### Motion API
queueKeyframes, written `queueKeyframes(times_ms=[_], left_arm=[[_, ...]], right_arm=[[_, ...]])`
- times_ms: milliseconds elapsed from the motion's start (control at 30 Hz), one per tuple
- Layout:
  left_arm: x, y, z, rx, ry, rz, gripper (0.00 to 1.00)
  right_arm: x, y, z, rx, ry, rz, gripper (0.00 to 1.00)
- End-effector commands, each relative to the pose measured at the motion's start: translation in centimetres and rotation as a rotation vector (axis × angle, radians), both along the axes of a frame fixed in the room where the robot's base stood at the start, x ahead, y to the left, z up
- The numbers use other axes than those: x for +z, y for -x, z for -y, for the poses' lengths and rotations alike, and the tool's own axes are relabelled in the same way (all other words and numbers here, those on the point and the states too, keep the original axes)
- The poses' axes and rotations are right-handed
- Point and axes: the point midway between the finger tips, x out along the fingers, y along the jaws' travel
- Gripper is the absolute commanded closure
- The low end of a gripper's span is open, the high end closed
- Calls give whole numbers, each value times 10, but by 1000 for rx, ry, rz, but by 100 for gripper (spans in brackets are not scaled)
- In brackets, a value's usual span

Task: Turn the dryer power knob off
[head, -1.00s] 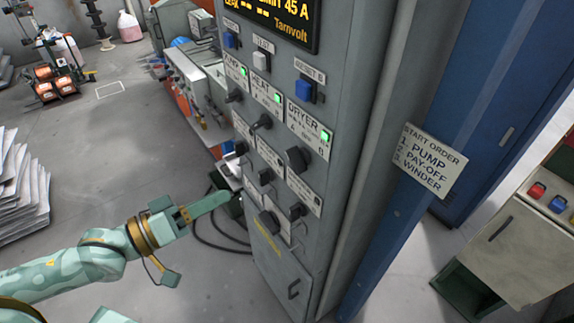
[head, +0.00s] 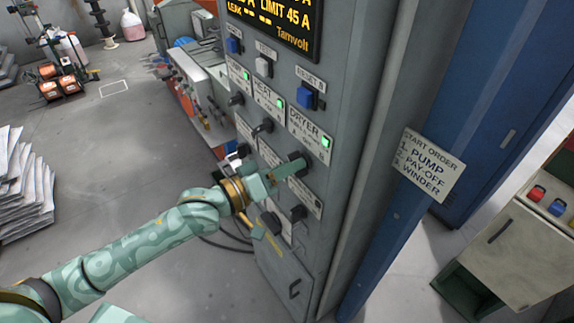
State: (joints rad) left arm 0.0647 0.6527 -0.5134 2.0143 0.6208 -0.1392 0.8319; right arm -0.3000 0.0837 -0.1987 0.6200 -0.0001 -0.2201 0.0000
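The dryer switch sits on the grey control cabinet (head: 345,110), under the label DRYER (head: 303,128) and a lit green lamp (head: 325,142). Its black knob (head: 299,157) is partly hidden by a finger of my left gripper (head: 282,198), so its setting cannot be read. That teal finger reaches across the panel to the knob; whether it touches is unclear. The other finger is well below, apart from it, and nothing shows held between them. My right gripper is not in view.
Pump and heat knobs (head: 263,126) are to the left of the dryer knob, and more black knobs (head: 297,213) are below. A blue reset button (head: 305,96) is above. A blue post with a start-order sign (head: 430,163) stands to the right.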

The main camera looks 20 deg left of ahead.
Motion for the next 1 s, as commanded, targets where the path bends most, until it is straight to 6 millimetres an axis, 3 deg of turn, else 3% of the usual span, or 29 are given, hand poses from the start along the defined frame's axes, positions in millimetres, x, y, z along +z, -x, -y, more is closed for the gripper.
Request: queueKeyframes(times_ms=[200,333,367,667,1000], left_arm=[[0,0,0,0,-1,1,65],[0,0,0,0,-1,1,98],[0,0,0,0,-1,1,100],[0,0,0,1,-15,11,100],[3,0,0,1,-158,122,100]], right_arm=[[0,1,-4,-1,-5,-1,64],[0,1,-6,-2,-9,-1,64],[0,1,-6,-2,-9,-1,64],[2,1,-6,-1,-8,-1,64],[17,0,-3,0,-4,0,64]])
